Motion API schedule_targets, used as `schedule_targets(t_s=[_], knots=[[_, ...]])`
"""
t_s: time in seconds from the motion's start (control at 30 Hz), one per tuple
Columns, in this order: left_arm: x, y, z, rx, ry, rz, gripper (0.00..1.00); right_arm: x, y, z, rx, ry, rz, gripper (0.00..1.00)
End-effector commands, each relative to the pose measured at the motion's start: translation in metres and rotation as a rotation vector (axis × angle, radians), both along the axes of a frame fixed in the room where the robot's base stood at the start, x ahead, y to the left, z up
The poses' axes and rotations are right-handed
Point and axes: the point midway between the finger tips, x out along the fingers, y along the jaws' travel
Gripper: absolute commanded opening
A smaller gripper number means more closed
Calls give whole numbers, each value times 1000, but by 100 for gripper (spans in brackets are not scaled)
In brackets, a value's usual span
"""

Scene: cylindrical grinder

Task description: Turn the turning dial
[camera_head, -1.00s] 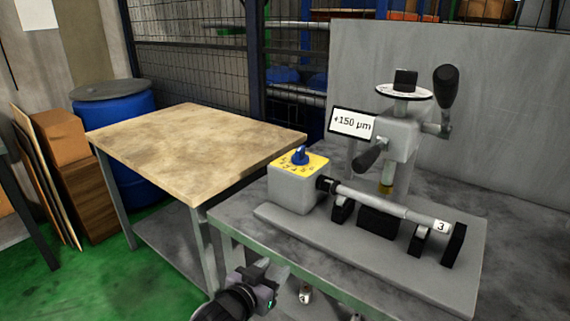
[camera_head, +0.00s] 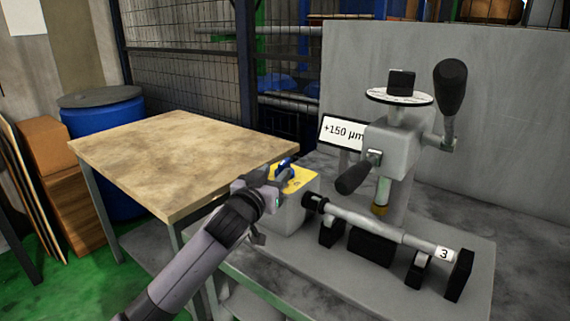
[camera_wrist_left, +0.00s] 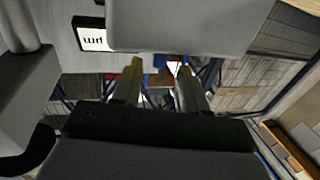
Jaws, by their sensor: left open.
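The turning dial is a blue knob (camera_head: 284,166) on a yellow plate (camera_head: 300,181) on top of a grey box. My left gripper (camera_head: 276,174) is at the dial from the left and partly covers the knob and plate. In the left wrist view, which looks upside down, its two fingers (camera_wrist_left: 160,66) are apart, with a bit of the blue knob (camera_wrist_left: 160,61) between the tips. I cannot tell if the fingers touch the knob. The grey box (camera_wrist_left: 185,25) fills the top there. My right gripper is not in view.
A shaft labelled 3 (camera_head: 386,229) lies on black supports right of the box. Behind it stand a column with black handles (camera_head: 390,145) and a "+150 µm" display (camera_head: 342,131). A wooden-topped table (camera_head: 170,150) with a clear top stands left.

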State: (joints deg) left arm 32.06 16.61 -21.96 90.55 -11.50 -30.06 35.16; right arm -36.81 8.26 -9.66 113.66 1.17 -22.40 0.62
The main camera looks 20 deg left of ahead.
Motion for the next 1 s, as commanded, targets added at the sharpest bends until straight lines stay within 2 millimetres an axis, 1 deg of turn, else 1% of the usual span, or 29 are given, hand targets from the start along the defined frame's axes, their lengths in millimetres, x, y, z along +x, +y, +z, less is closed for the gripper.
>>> schedule_targets(t_s=[0.1, 0.3, 0.5, 0.7, 0.97, 1.0], knots=[[14, -2, 1, 2, 0, 0, 43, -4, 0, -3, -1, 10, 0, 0], [37, -3, 1, 1, -1, 0, 43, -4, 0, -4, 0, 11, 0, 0], [52, -5, 0, 0, 0, -1, 43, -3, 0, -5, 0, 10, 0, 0], [59, -5, 0, 0, 0, 0, 43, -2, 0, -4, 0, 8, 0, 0], [60, -5, 0, 0, 0, -1, 43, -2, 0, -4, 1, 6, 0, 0], [60, -5, 0, 0, 0, -1, 39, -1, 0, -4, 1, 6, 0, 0]])
